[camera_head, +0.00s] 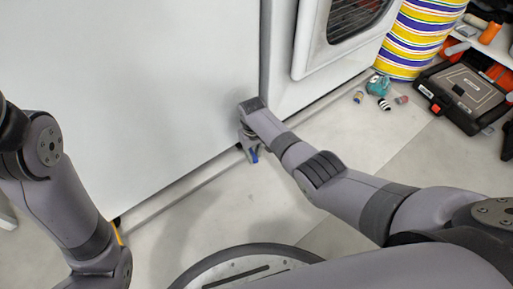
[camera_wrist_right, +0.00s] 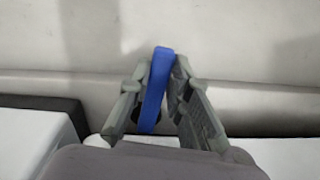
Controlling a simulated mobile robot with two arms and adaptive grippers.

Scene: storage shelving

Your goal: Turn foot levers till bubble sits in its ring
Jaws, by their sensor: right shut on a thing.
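A thin yellow-orange piece (camera_head: 117,233) shows by a dark foot (camera_head: 116,221) at the appliance's left bottom edge, partly behind my left arm. My left gripper is out of view. No bubble or ring is visible.
A white unit with a dark window (camera_head: 350,18) stands right of the corner. Small loose items (camera_head: 378,86) lie on the floor before a striped yellow drum (camera_head: 418,40). A black tool case (camera_head: 463,95) lies at right. The pale floor between my arms is clear.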

